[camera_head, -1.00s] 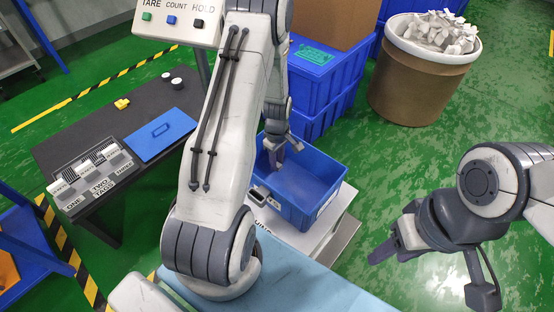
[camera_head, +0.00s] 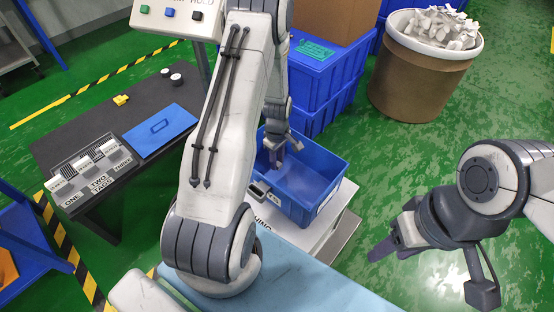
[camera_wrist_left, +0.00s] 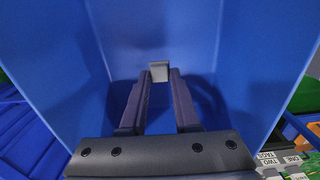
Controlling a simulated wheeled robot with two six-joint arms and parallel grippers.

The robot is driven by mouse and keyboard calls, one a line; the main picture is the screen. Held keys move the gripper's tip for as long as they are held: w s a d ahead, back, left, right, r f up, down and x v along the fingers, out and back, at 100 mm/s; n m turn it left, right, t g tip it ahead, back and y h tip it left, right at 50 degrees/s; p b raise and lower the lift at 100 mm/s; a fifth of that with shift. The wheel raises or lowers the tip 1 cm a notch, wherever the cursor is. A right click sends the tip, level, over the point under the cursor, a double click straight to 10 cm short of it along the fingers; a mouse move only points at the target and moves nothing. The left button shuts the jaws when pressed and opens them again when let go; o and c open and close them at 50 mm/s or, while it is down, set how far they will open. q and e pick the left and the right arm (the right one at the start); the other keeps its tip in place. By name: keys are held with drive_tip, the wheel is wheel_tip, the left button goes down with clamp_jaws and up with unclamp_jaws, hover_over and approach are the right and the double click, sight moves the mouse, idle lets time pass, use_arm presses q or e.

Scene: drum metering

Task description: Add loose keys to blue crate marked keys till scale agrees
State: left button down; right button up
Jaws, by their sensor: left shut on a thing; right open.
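The blue crate (camera_head: 318,212) stands on a pale platform (camera_head: 345,222) and looks mostly empty from the head. My left gripper (camera_head: 277,158) reaches down into it near its far left side. In the left wrist view, that gripper (camera_wrist_left: 159,85) is shut on a small grey key (camera_wrist_left: 159,71) at its fingertips, with blue crate walls (camera_wrist_left: 245,60) around it. Light grey loose keys (camera_head: 440,27) are heaped in a brown drum (camera_head: 415,85) at the upper right. My right gripper (camera_head: 385,248) is open and empty at the lower right, apart from the crate.
A panel (camera_head: 170,14) with green, blue and black buttons stands at the top left; its readout is out of view. A dark table (camera_head: 95,140) holds a blue lid-like plate (camera_head: 160,131), labelled slots and small items. Stacked blue crates (camera_head: 315,85) stand behind. Green floor right is clear.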

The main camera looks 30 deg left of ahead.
sight(277, 174)
use_arm(q)
drive_tip(key=shift+f+b, duration=1.55)
drive_tip(key=shift+f, duration=0.95)
idle(0.8)
drive_tip(key=c, duration=0.6)
unclamp_jaws()
drive_tip(key=shift+o, duration=0.2)
